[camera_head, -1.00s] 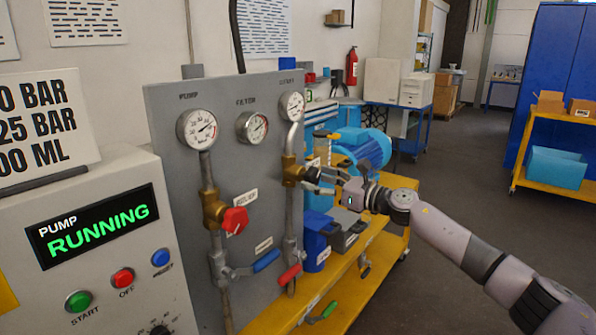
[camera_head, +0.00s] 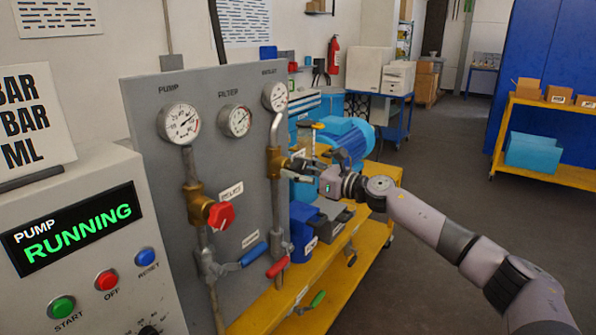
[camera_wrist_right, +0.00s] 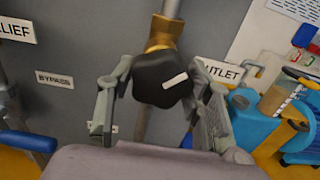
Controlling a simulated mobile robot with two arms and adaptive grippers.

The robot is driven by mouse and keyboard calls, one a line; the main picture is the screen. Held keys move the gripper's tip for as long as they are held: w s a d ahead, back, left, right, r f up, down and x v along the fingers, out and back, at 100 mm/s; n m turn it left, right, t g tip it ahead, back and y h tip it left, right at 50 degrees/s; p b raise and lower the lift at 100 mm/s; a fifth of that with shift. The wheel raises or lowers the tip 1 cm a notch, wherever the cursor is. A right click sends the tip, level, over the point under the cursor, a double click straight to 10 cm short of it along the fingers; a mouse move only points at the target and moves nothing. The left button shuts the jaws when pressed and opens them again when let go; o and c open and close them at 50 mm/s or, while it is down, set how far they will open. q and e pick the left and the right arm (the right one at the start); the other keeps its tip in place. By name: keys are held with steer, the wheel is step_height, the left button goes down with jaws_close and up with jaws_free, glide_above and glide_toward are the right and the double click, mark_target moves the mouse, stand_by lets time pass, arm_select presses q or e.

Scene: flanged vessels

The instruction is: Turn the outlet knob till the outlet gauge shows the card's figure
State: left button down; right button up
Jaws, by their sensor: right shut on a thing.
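The outlet knob (camera_wrist_right: 161,78) is black with a white pointer mark, on a brass valve body (camera_wrist_right: 164,32). My right gripper (camera_wrist_right: 158,88) has a finger on each side of it and is shut on it. The card (camera_head: 32,118) is cut off at left, showing only "BAR", "BAR" and "ML". My left gripper is not in view.
The pump gauge (camera_head: 179,123), filter gauge (camera_head: 234,120) and red relief knob (camera_head: 221,215) are left of the outlet valve. Blue (camera_head: 253,255) and red (camera_head: 278,266) lever handles stick out below. The pump display (camera_head: 75,228) reads RUNNING. Open floor lies at right.

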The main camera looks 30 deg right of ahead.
steer(key=c, duration=0.4)
steer(key=shift+r, duration=0.1)
steer(key=m+p, duration=0.4)
steer(key=m, duration=0.1)
steer(key=shift+r+m, duration=0.15)
steer(key=shift+m, duration=0.25)
steer(key=m+p, duration=0.4)
steer(key=m, duration=0.2)
steer(key=shift+a+r+m, duration=0.1)
steer(key=shift+m, duration=0.2)
steer(key=m+p, duration=0.5)
steer(key=m, duration=0.2)
steer(key=shift+r, duration=0.1)
steer(key=m+p, duration=0.2)
steer(key=shift+m, duration=0.3)
steer(key=shift+m+p, duration=0.8)
steer(key=shift+m, duration=0.7)
